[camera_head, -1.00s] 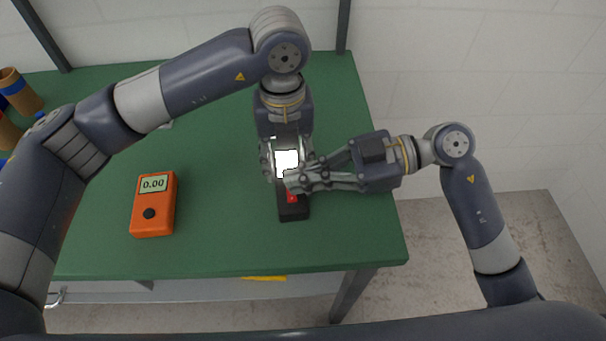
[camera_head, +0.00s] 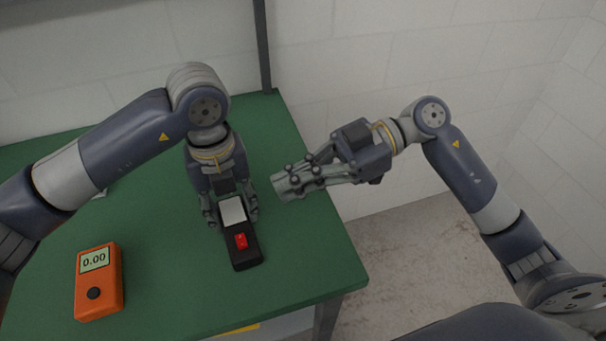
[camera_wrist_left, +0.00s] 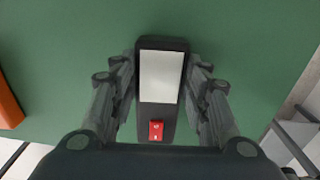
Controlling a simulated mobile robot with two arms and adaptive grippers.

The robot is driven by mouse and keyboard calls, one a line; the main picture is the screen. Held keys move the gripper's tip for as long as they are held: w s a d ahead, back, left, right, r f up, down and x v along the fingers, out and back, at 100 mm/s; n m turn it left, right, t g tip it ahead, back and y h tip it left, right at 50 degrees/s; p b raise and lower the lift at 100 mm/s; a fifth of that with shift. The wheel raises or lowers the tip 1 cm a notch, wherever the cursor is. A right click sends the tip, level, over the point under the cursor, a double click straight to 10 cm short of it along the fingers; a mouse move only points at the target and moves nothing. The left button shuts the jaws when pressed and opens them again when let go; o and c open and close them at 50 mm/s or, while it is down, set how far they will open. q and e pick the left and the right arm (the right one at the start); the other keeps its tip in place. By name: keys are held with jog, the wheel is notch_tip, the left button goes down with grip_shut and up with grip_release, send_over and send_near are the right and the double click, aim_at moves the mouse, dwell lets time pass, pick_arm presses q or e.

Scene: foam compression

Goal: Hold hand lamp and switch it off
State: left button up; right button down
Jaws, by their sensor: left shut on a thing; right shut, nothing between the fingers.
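The hand lamp (camera_head: 245,252) is a black slab with a pale grey panel and a red switch (camera_head: 241,241), on the green table. Its panel looks dull, not glowing. My left gripper (camera_head: 232,215) is shut on the lamp, one finger on each side of the panel. The left wrist view shows the lamp (camera_wrist_left: 143,126) between the fingers of the left gripper (camera_wrist_left: 160,92), with the red switch (camera_wrist_left: 156,130) uncovered. My right gripper (camera_head: 284,190) is shut and empty, raised to the right of the lamp and apart from it.
An orange meter (camera_head: 99,285) reading 0.00 stands on the green table (camera_head: 170,270) to the left; its edge also shows in the left wrist view (camera_wrist_left: 8,103). The table's right edge is near the lamp, with floor beyond. The table between meter and lamp is clear.

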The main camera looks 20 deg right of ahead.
jog(key=shift+v, duration=1)
pick_arm(q)
jog(key=o, duration=1.3)
jog(key=shift+c, duration=0.2)
pick_arm(e)
jog(key=shift+w, duration=0.1)
